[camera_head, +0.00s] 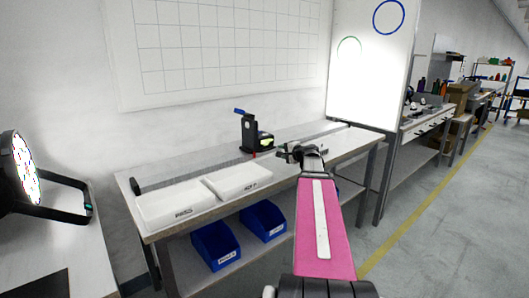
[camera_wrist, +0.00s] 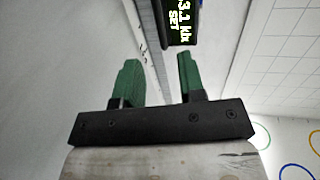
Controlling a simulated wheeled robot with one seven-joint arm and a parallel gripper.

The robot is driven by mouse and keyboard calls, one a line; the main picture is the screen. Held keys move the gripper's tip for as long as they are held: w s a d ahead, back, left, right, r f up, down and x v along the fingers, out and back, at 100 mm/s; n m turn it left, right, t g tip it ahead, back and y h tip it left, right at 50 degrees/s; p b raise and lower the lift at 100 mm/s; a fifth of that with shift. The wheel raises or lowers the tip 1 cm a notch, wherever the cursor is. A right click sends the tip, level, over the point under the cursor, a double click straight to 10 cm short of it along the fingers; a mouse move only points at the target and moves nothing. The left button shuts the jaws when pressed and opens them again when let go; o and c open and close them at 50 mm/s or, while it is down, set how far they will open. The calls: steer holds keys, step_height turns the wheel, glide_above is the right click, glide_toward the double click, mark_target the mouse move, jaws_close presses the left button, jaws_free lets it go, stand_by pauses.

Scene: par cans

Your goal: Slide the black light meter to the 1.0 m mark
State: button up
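The black light meter (camera_head: 252,134) stands upright on a long rail (camera_head: 190,176) along the back of the workbench. It has a blue part on top, a lit greenish display and a small red part at its foot. In the wrist view its display (camera_wrist: 182,18) reads about 3.1 klx SET, partly cut off by the top edge. My gripper (camera_head: 287,150) is to the right of the meter in the head view. In the wrist view my gripper (camera_wrist: 156,72) has its two green fingers apart with nothing between them. The rail's distance numbers are too small to read.
Two white trays (camera_head: 171,207), one marked PASS, sit at the bench front. Blue bins (camera_head: 215,245) are on the shelf below. A lit par can (camera_head: 22,168) stands at far left. A bright whiteboard (camera_head: 370,75) stands behind the bench's right end. Floor is clear at right.

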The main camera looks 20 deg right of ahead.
mark_target(269, 149)
steer(key=x, duration=1)
steer(key=shift+w, duration=0.25)
jaws_close()
